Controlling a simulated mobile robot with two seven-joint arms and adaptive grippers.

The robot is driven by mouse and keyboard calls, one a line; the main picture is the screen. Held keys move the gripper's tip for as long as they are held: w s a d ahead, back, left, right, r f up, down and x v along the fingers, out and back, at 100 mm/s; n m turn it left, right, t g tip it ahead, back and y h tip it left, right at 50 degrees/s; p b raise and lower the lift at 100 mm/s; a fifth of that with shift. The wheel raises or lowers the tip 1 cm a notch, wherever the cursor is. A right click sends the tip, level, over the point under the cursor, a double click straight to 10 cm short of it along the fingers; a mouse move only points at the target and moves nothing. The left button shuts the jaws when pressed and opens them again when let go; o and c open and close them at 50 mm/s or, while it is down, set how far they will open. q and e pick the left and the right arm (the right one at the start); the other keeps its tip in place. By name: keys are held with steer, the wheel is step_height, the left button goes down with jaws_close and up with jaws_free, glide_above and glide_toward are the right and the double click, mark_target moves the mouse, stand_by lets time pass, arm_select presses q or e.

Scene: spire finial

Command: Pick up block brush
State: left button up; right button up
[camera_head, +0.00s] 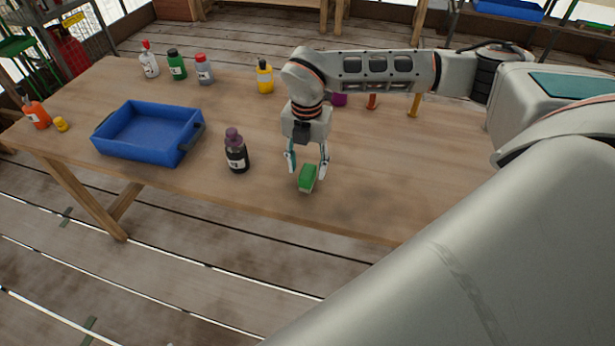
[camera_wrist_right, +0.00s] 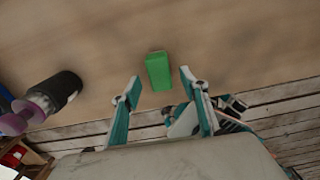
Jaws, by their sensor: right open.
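The block brush (camera_head: 307,177) is a small green block lying on the wooden table near its front edge. It also shows in the right wrist view (camera_wrist_right: 159,71), between and just beyond the open fingers. My right gripper (camera_head: 306,172) is open and points down over the brush. In the right wrist view the fingertips (camera_wrist_right: 160,75) stand apart on either side of the brush, with gaps to it. I cannot tell how far above the table they are. My left gripper is not in view.
A dark bottle with a purple cap (camera_head: 236,152) stands left of my right gripper. A blue tray (camera_head: 120,153) sits further left. Several bottles, including a yellow one (camera_head: 265,78), stand along the back. The table's front edge (camera_head: 270,214) is close by. The right front of the table is clear.

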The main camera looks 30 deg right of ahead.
mark_target(307, 171)
step_height(307, 171, down, 5)
steer(key=shift+w+d+p, duration=0.15)
steer(key=shift+p, duration=0.2)
steer(key=c, duration=1.2)
steer(key=shift+r, duration=0.1)
step_height(307, 171, up, 20)
steer(key=shift+b, duration=0.4)
steer(key=o, duration=0.5)
steer(key=shift+c, duration=0.2)
steer(key=c, duration=0.3)
